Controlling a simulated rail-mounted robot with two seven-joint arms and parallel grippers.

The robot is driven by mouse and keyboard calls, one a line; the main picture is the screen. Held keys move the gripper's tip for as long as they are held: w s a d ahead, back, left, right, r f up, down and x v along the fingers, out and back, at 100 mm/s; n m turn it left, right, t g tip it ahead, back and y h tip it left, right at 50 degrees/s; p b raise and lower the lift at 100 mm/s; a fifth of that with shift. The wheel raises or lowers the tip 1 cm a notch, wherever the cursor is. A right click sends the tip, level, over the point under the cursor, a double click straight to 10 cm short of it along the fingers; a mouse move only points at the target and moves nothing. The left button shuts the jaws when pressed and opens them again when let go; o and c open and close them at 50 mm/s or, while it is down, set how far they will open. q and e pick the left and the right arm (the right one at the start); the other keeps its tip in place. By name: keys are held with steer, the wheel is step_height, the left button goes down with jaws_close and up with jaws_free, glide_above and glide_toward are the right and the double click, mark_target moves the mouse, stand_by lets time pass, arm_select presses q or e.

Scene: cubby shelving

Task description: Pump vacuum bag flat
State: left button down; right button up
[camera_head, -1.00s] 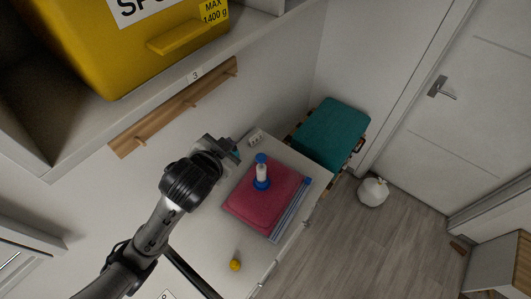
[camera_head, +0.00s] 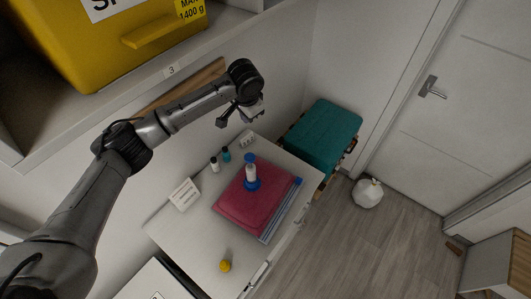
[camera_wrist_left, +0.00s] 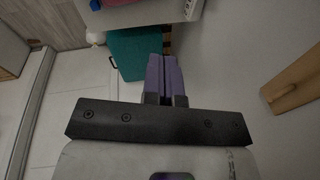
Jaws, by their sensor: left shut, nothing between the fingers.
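The crimson vacuum bag (camera_head: 235,208) lies on the white counter as a thick slab, with a clear flat edge and blue strip (camera_head: 284,212) on its right. A blue and white pump (camera_head: 251,173) stands upright on the bag, its blue handle on top. My left gripper (camera_head: 248,112) is raised above and behind the pump, near the wall, apart from pump and bag. In the left wrist view its purple fingers (camera_wrist_left: 164,76) are shut together with nothing between them. Part of the bag (camera_wrist_left: 146,2) shows at that view's top edge. My right gripper is not seen.
Small bottles (camera_head: 214,164), a white card (camera_head: 184,194) and a yellow ball-like object (camera_head: 225,266) are on the counter (camera_head: 190,237). A wooden peg rail (camera_wrist_left: 292,82) is near the gripper. A yellow bin (camera_head: 110,45) sits on the shelf above. A teal box (camera_head: 322,135) stands beyond the counter.

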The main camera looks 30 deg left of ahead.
mark_target(250, 156)
arm_select(q)
steer(key=shift+s+d+f+n+g+h, duration=0.6)
steer(key=shift+s+d+n+g+h, duration=0.2)
steer(key=shift+n+g, duration=0.35)
steer(key=f+p, duration=0.1)
steer(key=f, duration=0.3)
steer(key=f+p, duration=0.1)
steer(key=f, duration=0.4)
steer(key=f+p, duration=0.1)
steer(key=f, duration=0.4)
steer(key=shift+s, duration=0.25)
